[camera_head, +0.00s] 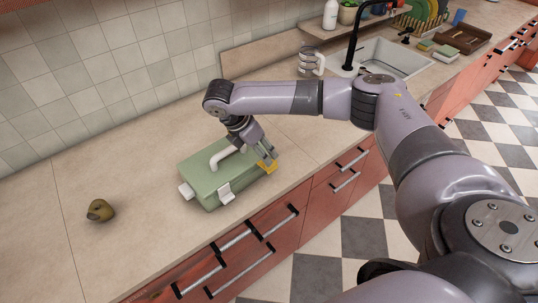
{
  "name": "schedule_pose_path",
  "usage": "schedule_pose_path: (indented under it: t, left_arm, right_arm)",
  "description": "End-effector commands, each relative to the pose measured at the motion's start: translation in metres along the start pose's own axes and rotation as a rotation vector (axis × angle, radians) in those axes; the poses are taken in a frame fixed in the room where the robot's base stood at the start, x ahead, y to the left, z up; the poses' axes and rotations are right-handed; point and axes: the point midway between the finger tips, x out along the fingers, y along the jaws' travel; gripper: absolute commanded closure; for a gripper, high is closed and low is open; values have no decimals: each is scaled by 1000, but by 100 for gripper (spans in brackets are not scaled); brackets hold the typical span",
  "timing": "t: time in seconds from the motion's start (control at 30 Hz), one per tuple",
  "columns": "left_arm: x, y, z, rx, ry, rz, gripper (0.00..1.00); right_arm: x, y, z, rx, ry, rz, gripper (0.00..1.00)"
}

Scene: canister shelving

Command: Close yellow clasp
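A green box-shaped canister (207,173) stands on the counter near its front edge, with a pale handle (222,157) on its lid. A yellow clasp (266,166) is at its right end. One white clasp (225,194) is on the front side and another white clasp (186,191) is at the left end. My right gripper (266,154) points down at the right end, right at the yellow clasp. Its fingers partly hide the clasp, so I cannot tell whether they touch it, how far they are apart, or how the clasp sits. My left gripper is not in view.
A brown-green pear-like object (100,211) lies on the counter (135,190) to the left, with bare counter around it. A tiled wall (120,60) rises behind. A metal-and-white mug-like item (310,62), a sink (388,62) and a black faucet (353,40) are at the back right.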

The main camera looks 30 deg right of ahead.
Motion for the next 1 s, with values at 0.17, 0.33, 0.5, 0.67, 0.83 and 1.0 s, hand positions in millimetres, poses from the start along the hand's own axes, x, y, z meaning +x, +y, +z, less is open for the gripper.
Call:
schedule_pose_path:
  t: [0.17, 0.33, 0.5, 0.67, 0.83, 1.0]
  left_arm:
    - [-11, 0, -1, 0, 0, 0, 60]
    - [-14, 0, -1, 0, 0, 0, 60]
    - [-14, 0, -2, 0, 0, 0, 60]
    - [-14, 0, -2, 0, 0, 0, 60]
    - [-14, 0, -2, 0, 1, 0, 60]
    - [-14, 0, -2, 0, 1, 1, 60]
  right_arm:
    - [28, -1, 1, 1, -1, -3, 68]
    - [41, 0, 0, 0, -1, 0, 68]
    - [45, 0, 0, 0, -1, 1, 68]
    - [45, 0, 0, 0, -1, 1, 69]
    - [44, 0, 0, 0, 0, 1, 80]
    - [44, 0, 0, 1, 0, 1, 92]
